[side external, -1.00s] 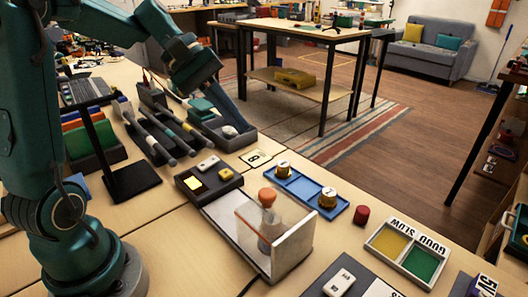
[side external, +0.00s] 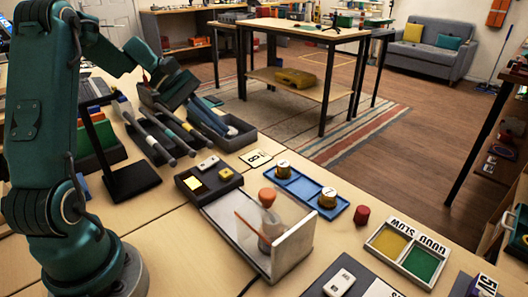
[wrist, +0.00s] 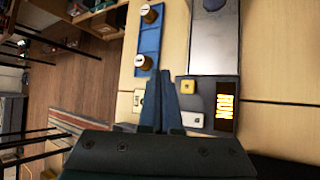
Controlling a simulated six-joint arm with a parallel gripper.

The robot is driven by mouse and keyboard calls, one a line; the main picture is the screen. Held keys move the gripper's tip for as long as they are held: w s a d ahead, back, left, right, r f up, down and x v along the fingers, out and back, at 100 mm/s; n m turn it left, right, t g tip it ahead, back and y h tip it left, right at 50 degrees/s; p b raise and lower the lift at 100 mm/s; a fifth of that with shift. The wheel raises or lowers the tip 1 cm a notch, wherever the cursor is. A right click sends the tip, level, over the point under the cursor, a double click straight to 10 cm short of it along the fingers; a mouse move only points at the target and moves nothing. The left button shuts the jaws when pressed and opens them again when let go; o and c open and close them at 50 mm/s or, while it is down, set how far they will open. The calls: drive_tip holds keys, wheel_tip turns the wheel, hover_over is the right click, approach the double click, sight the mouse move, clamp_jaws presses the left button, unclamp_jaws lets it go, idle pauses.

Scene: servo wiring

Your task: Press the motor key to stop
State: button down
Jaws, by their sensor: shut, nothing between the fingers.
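A black key box (side external: 208,184) stands at the left end of the white test rig. It carries a white key (side external: 208,162), a gold key (side external: 226,174) and a lit yellow display. In the wrist view the display (wrist: 226,105) glows and seems to read RUN; the white key (wrist: 192,119) and gold key (wrist: 187,85) lie right of my fingers. No label shows which key is the motor key. My gripper (side external: 226,129) is above or beside the dark tray, apart from the box. Its blue fingers (wrist: 161,74) are shut and empty in the wrist view.
The rig (side external: 293,249) holds a clear panel and an orange-topped part (side external: 267,197). A blue tray (side external: 310,192) with two brass pieces lies behind it. Pen-like tools in a dark rack (side external: 150,130) stand left of my gripper.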

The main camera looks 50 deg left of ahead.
sight(221, 171)
drive_tip(key=shift+f, duration=5)
drive_tip(key=shift+r, duration=3.45)
